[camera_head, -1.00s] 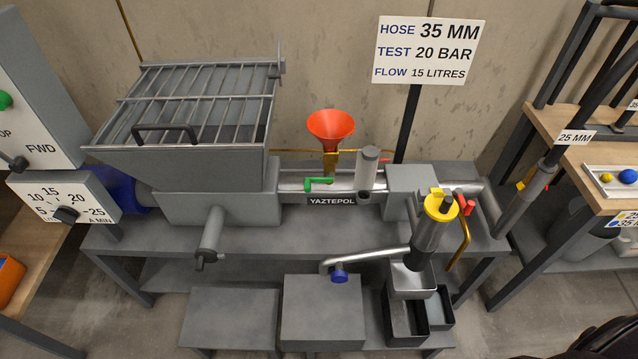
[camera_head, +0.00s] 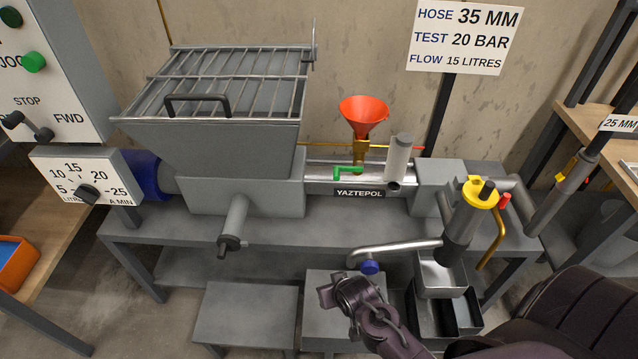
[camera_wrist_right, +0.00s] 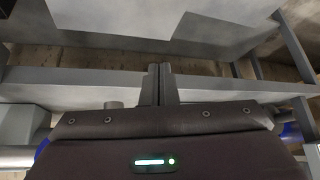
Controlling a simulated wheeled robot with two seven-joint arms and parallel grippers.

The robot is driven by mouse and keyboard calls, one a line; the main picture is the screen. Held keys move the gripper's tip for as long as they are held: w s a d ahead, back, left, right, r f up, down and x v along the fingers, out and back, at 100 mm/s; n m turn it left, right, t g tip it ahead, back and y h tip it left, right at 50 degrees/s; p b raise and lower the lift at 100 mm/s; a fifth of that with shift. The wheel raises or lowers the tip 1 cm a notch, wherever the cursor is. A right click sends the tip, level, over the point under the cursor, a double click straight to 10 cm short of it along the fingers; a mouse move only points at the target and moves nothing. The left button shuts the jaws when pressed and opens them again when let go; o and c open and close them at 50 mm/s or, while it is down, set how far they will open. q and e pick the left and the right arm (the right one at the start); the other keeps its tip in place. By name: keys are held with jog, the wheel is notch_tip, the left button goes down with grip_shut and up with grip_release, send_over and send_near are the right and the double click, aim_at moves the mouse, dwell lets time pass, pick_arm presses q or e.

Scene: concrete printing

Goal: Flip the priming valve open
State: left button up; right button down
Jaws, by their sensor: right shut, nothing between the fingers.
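An orange funnel (camera_head: 364,114) stands on a brass fitting (camera_head: 361,150) above the pump's grey pipe, marked YAZTEPOL. A small green lever (camera_head: 348,172) sits at the foot of this fitting and lies roughly along the pipe, its end toward the left. I cannot tell from its look alone that it is the priming valve. My right gripper (camera_head: 336,293) is low in front of the pump bench, below and apart from the green lever. In the right wrist view its fingers (camera_wrist_right: 160,72) are together and empty. My left gripper is not in view.
A silver bent pipe with a blue knob (camera_head: 370,267) is close above my right gripper. Metal bins (camera_head: 440,275) stand to its right. A grated hopper (camera_head: 215,130) fills the left of the bench. A small grey cylinder (camera_head: 398,158) stands right of the lever.

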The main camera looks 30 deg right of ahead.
pick_arm(q)
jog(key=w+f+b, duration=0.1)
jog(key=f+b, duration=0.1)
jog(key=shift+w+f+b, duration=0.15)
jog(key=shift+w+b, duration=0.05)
jog(key=shift+b, duration=0.2)
pick_arm(e)
jog(key=w+d+r+m+t+h, duration=0.1)
jog(key=w+d+r+m+t, duration=0.1)
jog(key=r, duration=0.5)
jog(key=w+d+r+m+t+h, duration=0.2)
jog(key=w+d+r+m+t, duration=0.1)
jog(key=d+r, duration=0.3)
jog(key=w+d+r+m+t+h, duration=0.2)
jog(key=w+d+r+m, duration=0.2)
jog(key=r, duration=0.4)
jog(key=shift+w+r+t, duration=0.25)
jog(key=shift+w+t, duration=0.15)
jog(key=shift+w, duration=0.15)
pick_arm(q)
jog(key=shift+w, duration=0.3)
pick_arm(e)
jog(key=w+d+f, duration=0.1)
jog(key=w+f, duration=0.4)
jog(key=w, duration=0.5)
jog(key=shift+d+f, duration=0.3)
jog(key=shift+d, duration=0.1)
